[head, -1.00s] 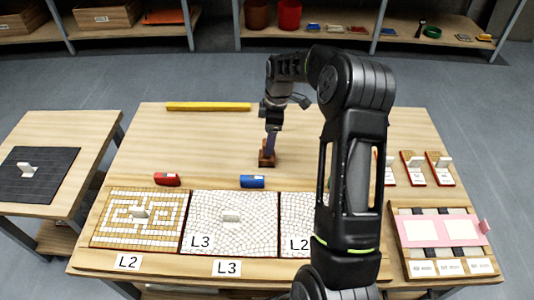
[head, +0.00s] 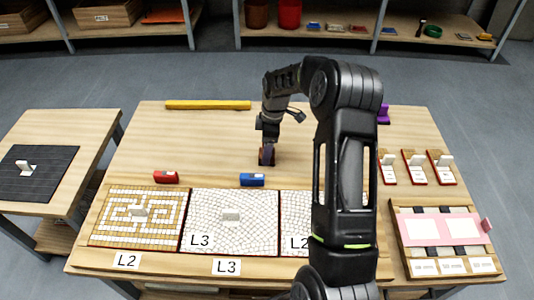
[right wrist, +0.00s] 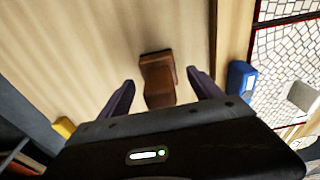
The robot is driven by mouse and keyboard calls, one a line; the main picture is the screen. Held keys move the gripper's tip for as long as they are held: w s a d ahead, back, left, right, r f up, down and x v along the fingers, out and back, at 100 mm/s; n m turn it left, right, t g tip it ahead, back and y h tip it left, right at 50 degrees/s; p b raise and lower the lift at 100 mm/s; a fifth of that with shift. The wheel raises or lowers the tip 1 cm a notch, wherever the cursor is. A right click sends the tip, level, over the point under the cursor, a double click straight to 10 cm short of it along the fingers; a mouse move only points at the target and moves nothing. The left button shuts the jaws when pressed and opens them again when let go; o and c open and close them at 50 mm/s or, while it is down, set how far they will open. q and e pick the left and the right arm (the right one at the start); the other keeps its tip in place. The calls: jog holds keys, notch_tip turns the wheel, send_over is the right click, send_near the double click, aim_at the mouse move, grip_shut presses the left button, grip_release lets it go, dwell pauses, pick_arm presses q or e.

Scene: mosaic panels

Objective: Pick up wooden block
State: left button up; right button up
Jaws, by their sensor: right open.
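The wooden block (right wrist: 158,80) is dark brown, with a wider base and a narrower raised part. It stands on the table between the two open fingers of my right gripper (right wrist: 160,90) in the right wrist view. The fingers show a gap on either side of the block. In the head view my right gripper (head: 266,158) points down at the table behind the blue block, and it mostly hides the wooden block there. My left gripper does not show.
A blue block (head: 252,180) and a red block (head: 166,177) lie along the back of the mosaic panels (head: 232,245). A yellow bar (head: 208,105) lies at the table's far edge. Small red-edged pieces (head: 414,167) and a pink panel (head: 438,226) are at the right. The table's left middle is clear.

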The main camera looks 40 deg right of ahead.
notch_tip(320, 180, down, 2)
jog(key=shift+w+a+f, duration=0.1)
jog(key=shift+c, duration=0.5)
jog(key=c, duration=1.4)
